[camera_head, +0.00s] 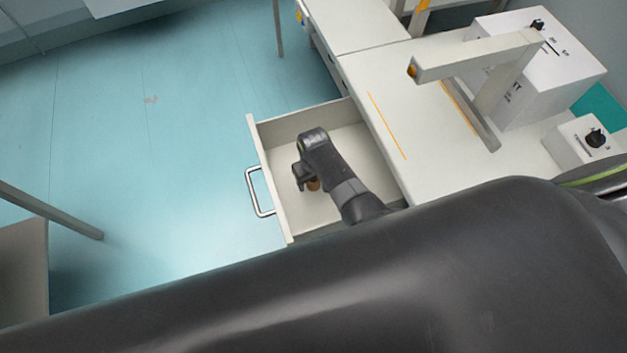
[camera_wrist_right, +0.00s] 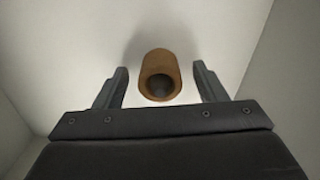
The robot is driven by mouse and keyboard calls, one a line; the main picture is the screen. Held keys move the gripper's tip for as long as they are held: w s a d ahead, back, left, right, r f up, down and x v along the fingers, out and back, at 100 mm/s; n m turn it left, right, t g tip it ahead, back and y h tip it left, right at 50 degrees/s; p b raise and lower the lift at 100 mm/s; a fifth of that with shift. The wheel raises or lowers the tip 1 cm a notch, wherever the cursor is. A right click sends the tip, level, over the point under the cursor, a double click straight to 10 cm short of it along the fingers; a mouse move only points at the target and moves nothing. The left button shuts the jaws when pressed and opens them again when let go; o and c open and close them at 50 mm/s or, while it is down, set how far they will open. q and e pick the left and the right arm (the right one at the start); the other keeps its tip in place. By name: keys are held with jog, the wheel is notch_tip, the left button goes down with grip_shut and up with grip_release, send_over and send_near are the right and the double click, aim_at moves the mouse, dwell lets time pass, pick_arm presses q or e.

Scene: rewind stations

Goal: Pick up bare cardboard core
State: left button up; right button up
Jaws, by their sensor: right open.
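The bare cardboard core (camera_wrist_right: 159,66) is a short brown tube with an open dark end. In the right wrist view it lies between the two fingers of my right gripper (camera_wrist_right: 161,88), with a gap on each side. In the head view a small part of the core (camera_head: 313,184) shows beside my right gripper (camera_head: 302,180), inside the open drawer (camera_head: 325,203). The gripper is open and reaches down into the drawer. Most of the core is hidden by my gripper in the head view. My left gripper is not in view.
The drawer's front with a metal handle (camera_head: 259,192) faces left. A white worktop (camera_head: 385,85) with an orange line adjoins it at right, carrying an angled arm frame (camera_head: 470,62), a white box (camera_head: 560,65) and a small knob box (camera_head: 583,142). Open floor (camera_head: 150,150) lies left.

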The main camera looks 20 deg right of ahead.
jog(key=shift+c, duration=0.5)
jog(key=c, duration=0.9)
jog(key=shift+c, duration=0.3)
jog(key=shift+r, duration=0.15)
